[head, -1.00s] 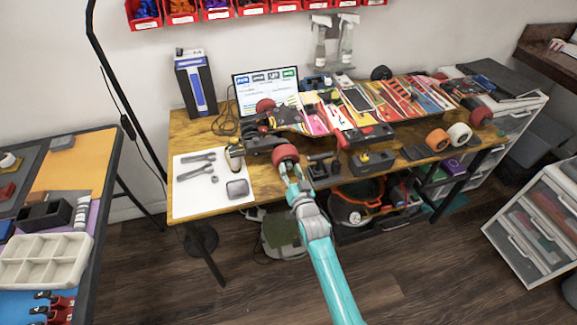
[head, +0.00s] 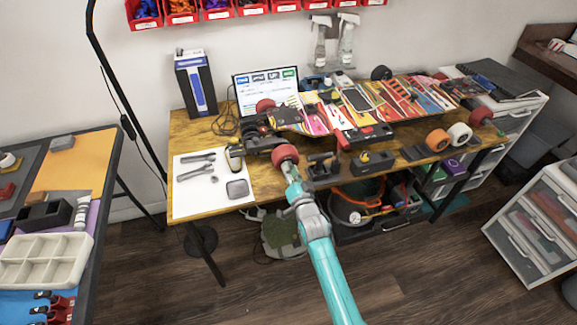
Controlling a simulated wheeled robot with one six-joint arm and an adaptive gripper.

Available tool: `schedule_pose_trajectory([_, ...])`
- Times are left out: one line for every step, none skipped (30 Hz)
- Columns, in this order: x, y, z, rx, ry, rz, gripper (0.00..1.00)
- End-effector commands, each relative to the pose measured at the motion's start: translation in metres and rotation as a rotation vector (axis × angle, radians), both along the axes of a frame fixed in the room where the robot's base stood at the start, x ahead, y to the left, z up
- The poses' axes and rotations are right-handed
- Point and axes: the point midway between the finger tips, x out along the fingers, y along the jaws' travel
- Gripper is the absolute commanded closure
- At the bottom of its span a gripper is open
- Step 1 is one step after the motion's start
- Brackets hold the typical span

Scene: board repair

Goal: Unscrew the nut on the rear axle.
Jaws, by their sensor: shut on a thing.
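A skateboard (head: 277,120) with a colourful deck and red wheels lies on the wooden workbench. Its near red wheel (head: 284,153) faces me at the bench's front edge. My gripper (head: 289,168) is directly in front of this wheel, at the outer end of the axle. Its fingers are together and shut on the small nut there. The nut itself is too small and too covered by the fingers to see. My turquoise arm reaches up to it from the bottom of the picture.
A white mat (head: 210,205) with wrenches lies left on the workbench (head: 185,130). A black holder (head: 372,163) and loose wheels (head: 437,140) stand right along the front edge. A laptop (head: 266,88) is behind. Floor in front of the bench is clear.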

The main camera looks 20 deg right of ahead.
Motion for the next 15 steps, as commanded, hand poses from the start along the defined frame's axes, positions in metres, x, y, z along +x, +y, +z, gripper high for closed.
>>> schedule_pose_trajectory([0.0001, -0.0001, 0.0001, 0.000, 0.000, 0.000, 1.00])
schedule_pose_trajectory([0.0001, -0.0001, 0.0001, 0.000, 0.000, 0.000, 1.00])
schedule_pose_trajectory([0.0001, -0.0001, 0.0001, 0.000, 0.000, 0.000, 1.00])
schedule_pose_trajectory([0.0001, -0.0001, 0.0002, -0.001, 0.000, 0.000, 1.00])
schedule_pose_trajectory([0.0001, -0.0001, 0.0002, -0.004, 0.000, 0.000, 1.00])
schedule_pose_trajectory([0.0001, -0.0001, 0.0002, -0.015, 0.000, 0.000, 1.00])
schedule_pose_trajectory([0.0001, -0.0001, 0.0002, -0.031, 0.000, 0.000, 1.00])
schedule_pose_trajectory([0.0001, -0.0001, 0.0002, -0.051, 0.000, 0.000, 1.00])
schedule_pose_trajectory([0.0001, -0.0001, 0.0002, -0.088, 0.000, 0.000, 1.00])
schedule_pose_trajectory([0.0000, -0.0001, 0.0002, -0.120, 0.000, 0.000, 1.00])
schedule_pose_trajectory([0.0000, -0.0001, 0.0002, -0.153, 0.000, 0.000, 1.00])
schedule_pose_trajectory([-0.0001, -0.0001, 0.0002, -0.198, 0.000, 0.000, 1.00])
schedule_pose_trajectory([-0.0001, -0.0001, 0.0003, -0.231, 0.000, 0.000, 1.00])
schedule_pose_trajectory([-0.0001, -0.0001, 0.0002, -0.264, 0.000, 0.000, 1.00])
schedule_pose_trajectory([-0.0002, -0.0001, 0.0003, -0.309, 0.000, 0.000, 1.00])
